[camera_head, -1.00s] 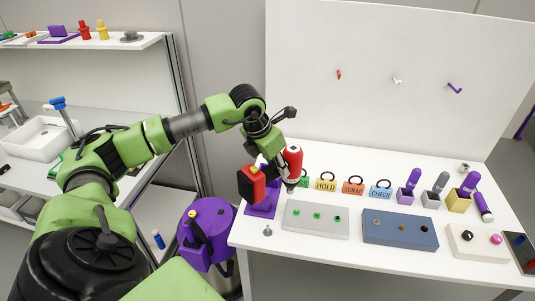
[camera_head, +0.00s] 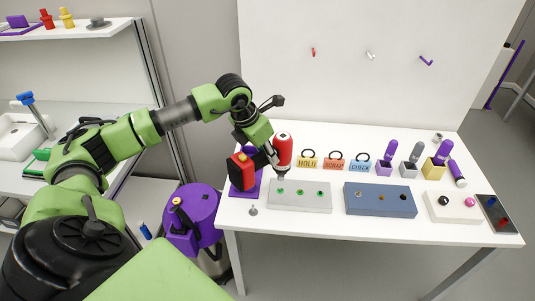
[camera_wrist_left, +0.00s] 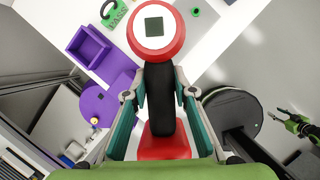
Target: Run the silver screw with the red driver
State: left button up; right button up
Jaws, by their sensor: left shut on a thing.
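The red driver (camera_head: 283,150) has a red body, a black grip and a red-black foot. My left gripper (camera_wrist_left: 160,98) is shut around its black grip, shown in the left wrist view. The driver is upright, its lower end just above or at the left green spot of the grey block (camera_head: 300,206); I cannot tell whether it touches. A small silver screw (camera_head: 253,210) stands on the table, left of the block and apart from the driver. What may be my right gripper (camera_wrist_left: 286,117) shows small at the right edge of the wrist view; its jaws are unclear.
A purple holder (camera_head: 246,187) stands behind the driver's foot. HOLD (camera_head: 307,164), SCRAP (camera_head: 333,165) and CHECK (camera_head: 360,167) signs line the back. A blue block (camera_head: 380,204) and a white block (camera_head: 453,212) lie to the right. The table's front strip is mostly clear.

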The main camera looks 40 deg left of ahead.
pick_arm(q)
jog(key=shift+w+f+b, duration=0.15)
jog(key=shift+f+b, duration=1.8)
jog(key=shift+f, duration=0.35)
jog(key=shift+f+b, duration=0.65)
jog(key=shift+s+f+b, duration=0.25)
jog(key=shift+s+b, duration=0.05)
jog(key=shift+w+r+b, duration=0.1)
jog(key=shift+r+b, duration=0.35)
jog(key=shift+b, duration=0.15)
dwell(2.2)
jog(key=shift+r, duration=0.1)
jog(key=shift+w+r+p, duration=0.2)
jog(key=shift+r+p, duration=0.3)
jog(key=shift+r, duration=0.05)
jog(key=shift+r+p, duration=1.15)
jog(key=shift+r, duration=0.8)
